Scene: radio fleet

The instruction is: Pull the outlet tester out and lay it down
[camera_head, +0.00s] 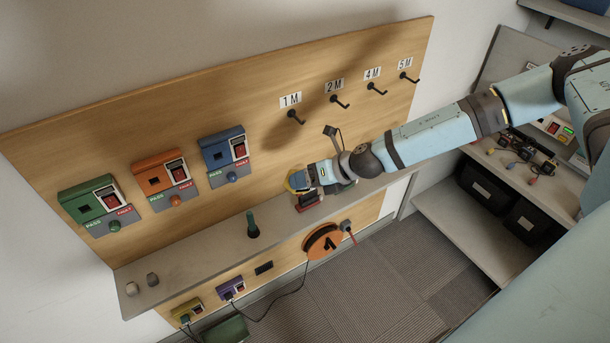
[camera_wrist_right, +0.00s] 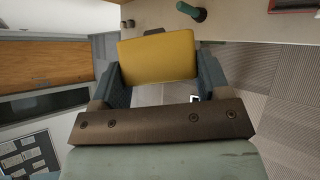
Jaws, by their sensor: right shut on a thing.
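A yellow block, which looks like the outlet tester (camera_head: 297,180), is in my right gripper (camera_head: 303,181) above the ledge, in front of the wooden panel. In the right wrist view the yellow block (camera_wrist_right: 158,58) sits between the two fingers of my right gripper (camera_wrist_right: 160,72), which are shut on its sides. A small dark part shows at its far edge; I cannot tell if this is its plug. The block looks apart from the green, orange and blue socket units. My left gripper is not in view.
The ledge (camera_head: 190,255) holds a dark green upright handle (camera_head: 252,226), a red-and-dark item (camera_head: 308,201) under the gripper and small grey knobs at left. Between handle and knobs it is bare. Below hang an orange reel (camera_head: 322,242) and a cable.

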